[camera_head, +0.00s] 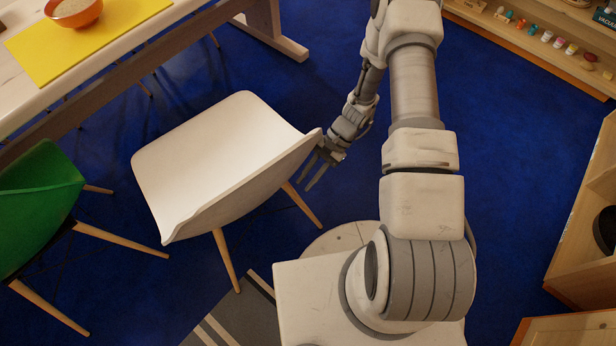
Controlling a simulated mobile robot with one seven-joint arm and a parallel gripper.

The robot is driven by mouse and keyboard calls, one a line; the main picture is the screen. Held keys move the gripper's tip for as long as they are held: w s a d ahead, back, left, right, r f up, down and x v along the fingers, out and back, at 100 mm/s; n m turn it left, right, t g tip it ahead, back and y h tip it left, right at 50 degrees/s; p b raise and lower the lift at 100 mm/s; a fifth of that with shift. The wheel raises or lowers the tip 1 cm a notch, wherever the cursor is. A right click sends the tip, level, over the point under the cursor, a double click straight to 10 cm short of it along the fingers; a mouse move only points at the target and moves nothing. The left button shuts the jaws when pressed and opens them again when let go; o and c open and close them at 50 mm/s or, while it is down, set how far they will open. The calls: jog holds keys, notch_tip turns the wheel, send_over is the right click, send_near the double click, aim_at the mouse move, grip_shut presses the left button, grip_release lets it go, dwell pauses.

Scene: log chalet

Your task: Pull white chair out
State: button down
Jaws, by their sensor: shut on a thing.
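The white chair (215,150) stands left of centre on the blue floor, its seat shell and wooden legs showing, apart from the table edge at the upper left. My gripper (314,176) is at the right-hand edge of the chair's shell, at its upper corner. Its fingers point down and left, shut on the rim of the white chair. The exact contact is partly hidden behind the shell's corner.
A wooden table (120,30) with a yellow mat (85,32) and an orange bowl (74,10) is at upper left. A green chair (38,200) stands close at left. A striped rug (240,315) lies below. Shelves (590,230) line the right; blue floor (510,150) there is clear.

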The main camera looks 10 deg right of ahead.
jog(key=shift+s+a, duration=0.25)
jog(key=shift+s, duration=0.3)
jog(key=c, duration=0.6)
grip_release()
jog(key=shift+w, duration=0.2)
jog(key=shift+c, duration=0.2)
jog(key=shift+w+d, duration=0.1)
jog(key=p+v, duration=0.4)
jog(key=v, duration=1.3)
jog(key=shift+r, duration=0.15)
jog(key=shift+w, duration=0.1)
